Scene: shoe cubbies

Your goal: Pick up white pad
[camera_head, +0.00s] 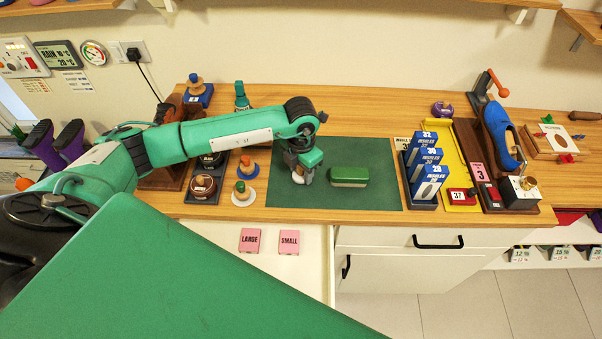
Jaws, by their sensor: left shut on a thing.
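My left gripper (300,174) reaches over the left part of the dark green mat (375,192), pointing down. It is shut on a small whitish thing (298,180), mostly hidden by the fingers; this may be the white pad, but I cannot tell its full shape. Its height above the mat is unclear. A green block (348,177) lies on the mat just right of the gripper. My right gripper is not in view.
Left of the mat stand knobbed pieces on round bases (243,198) and dark round tins (203,187). Blue insole boxes (427,180) and a yellow tray (465,207) stand to the right. The mat's right part is clear.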

